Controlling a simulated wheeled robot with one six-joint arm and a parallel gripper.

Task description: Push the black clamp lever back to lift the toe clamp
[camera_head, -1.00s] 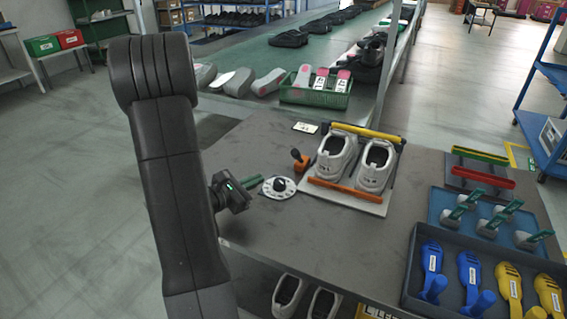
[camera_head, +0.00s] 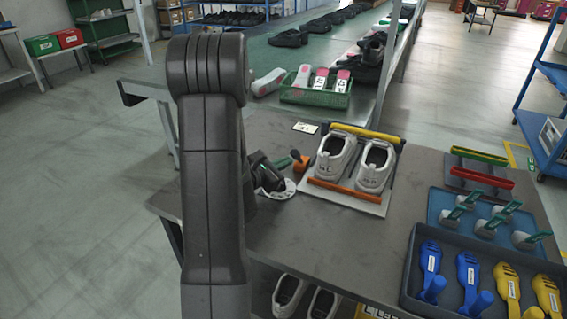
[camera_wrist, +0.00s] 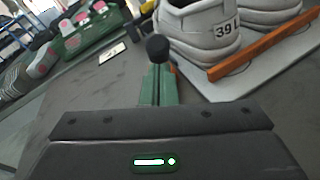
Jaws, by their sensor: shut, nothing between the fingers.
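The clamp lever shows as a black knob (camera_head: 295,154) on an orange base (camera_head: 302,165), left of the pair of grey shoes (camera_head: 354,162) on a white board. A yellow bar (camera_head: 367,132) crosses the shoes' far ends, and an orange bar (camera_head: 345,192) lies at their near ends. My gripper (camera_head: 288,162) is shut and empty, close to the lever's left side. In the wrist view its green fingertips (camera_wrist: 158,70) point at the black knob (camera_wrist: 157,48). I cannot tell whether they touch. The fingers hide the lever's lower part.
A white round disc (camera_head: 284,193) lies under my wrist. A small card (camera_head: 305,128) lies behind the lever. A green crate of shoe forms (camera_head: 315,95) stands at the back. A tray with blue and yellow tools (camera_head: 412,285) occupies the right front. The middle front of the table is clear.

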